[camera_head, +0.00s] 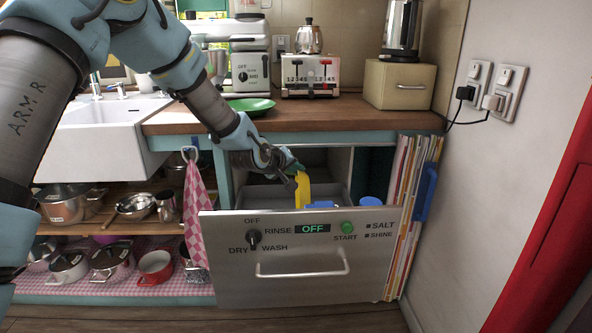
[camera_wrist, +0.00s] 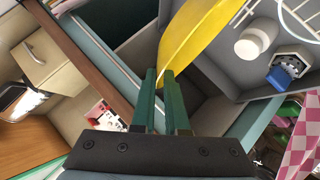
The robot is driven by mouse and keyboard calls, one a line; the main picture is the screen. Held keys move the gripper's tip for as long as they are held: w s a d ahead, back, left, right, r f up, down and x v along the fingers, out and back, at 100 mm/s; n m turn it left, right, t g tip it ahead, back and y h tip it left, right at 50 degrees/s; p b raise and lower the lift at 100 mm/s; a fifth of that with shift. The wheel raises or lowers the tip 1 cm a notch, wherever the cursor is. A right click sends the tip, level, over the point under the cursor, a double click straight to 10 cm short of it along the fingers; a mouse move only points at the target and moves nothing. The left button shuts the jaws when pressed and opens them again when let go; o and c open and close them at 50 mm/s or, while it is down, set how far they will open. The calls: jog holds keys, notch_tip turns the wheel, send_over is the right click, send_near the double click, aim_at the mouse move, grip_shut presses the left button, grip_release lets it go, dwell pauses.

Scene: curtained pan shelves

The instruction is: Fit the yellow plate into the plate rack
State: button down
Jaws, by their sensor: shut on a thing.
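The yellow plate (camera_head: 302,189) is tilted nearly on edge above the open dishwasher drawer (camera_head: 304,262), its lower part hidden behind the drawer front. My gripper (camera_head: 291,172) is shut on its rim. In the wrist view the green fingers (camera_wrist: 166,76) meet the near end of the plate (camera_wrist: 200,35), which reaches up and away from them. White wire bars (camera_wrist: 299,18) show in the grey drawer at the upper right of that view, apart from the plate. They may be part of the plate rack; most of it is out of view.
A white round item (camera_wrist: 252,40) and a blue-and-white holder with holes (camera_wrist: 285,72) are in the drawer. A green plate (camera_head: 250,105) lies on the wooden counter (camera_head: 350,118) above. Upright boards (camera_head: 405,195) stand at the drawer's right. A checked towel (camera_head: 196,212) hangs left.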

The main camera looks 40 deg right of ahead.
jog(key=shift+f+b, duration=1.4)
jog(key=shift+f, duration=0.6)
jog(key=c, duration=0.8)
grip_release()
jog(key=shift+c, duration=0.2)
jog(key=v, duration=1)
jog(key=shift+a+r+b, duration=0.2)
jog(key=shift+a+b, duration=0.15)
jog(key=shift+b, duration=0.1)
